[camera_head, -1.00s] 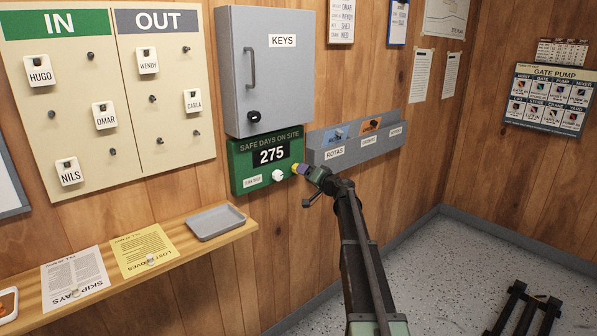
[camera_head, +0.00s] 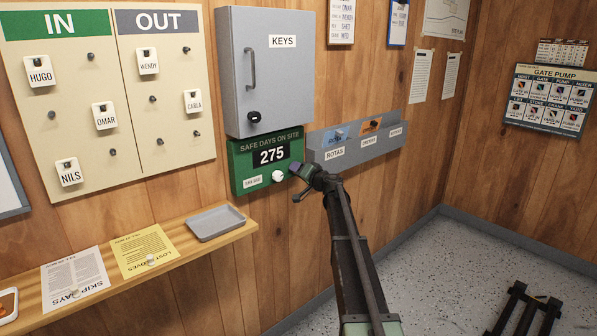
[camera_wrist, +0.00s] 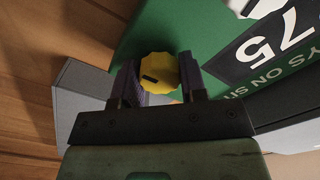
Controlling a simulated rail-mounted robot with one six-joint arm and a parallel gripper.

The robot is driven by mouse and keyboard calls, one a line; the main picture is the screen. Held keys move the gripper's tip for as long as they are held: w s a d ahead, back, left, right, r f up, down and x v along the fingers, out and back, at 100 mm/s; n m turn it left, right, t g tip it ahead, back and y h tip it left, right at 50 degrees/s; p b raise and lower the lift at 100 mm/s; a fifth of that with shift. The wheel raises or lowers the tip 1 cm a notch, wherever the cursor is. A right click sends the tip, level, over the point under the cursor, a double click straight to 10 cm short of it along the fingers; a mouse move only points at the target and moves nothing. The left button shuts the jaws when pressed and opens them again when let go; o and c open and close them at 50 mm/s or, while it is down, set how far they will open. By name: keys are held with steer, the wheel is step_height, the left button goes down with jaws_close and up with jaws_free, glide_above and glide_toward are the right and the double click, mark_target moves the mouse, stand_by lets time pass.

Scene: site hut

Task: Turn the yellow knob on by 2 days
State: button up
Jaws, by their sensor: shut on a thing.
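The green "Safe days on site" counter (camera_head: 239,166) is on the wood wall under the key cabinet. Its display (camera_head: 270,155) reads 275. A white knob (camera_head: 277,176) sits at its lower middle. The yellow knob (camera_wrist: 160,71) shows in the wrist view between my fingers, with a dark mark on its face; in the head view my gripper hides it. My gripper (camera_head: 297,171) is at the counter's lower right. In the wrist view my gripper (camera_wrist: 159,80) has one finger on each side of the yellow knob, shut on it.
A grey key cabinet (camera_head: 270,80) is right above the counter. A grey file rack (camera_head: 362,148) is on the wall close to its right. A wooden shelf (camera_head: 130,265) with a grey tray (camera_head: 215,222) is below left. An IN/OUT board (camera_head: 130,130) hangs at left.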

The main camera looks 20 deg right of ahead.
steer(key=m, duration=0.3)
steer(key=shift+m, duration=0.4)
steer(key=m, duration=0.3)
steer(key=shift+m, duration=0.3)
steer(key=m, duration=0.6)
steer(key=shift+m, duration=0.3)
steer(key=o, duration=0.9)
steer(key=shift+s, duration=0.1)
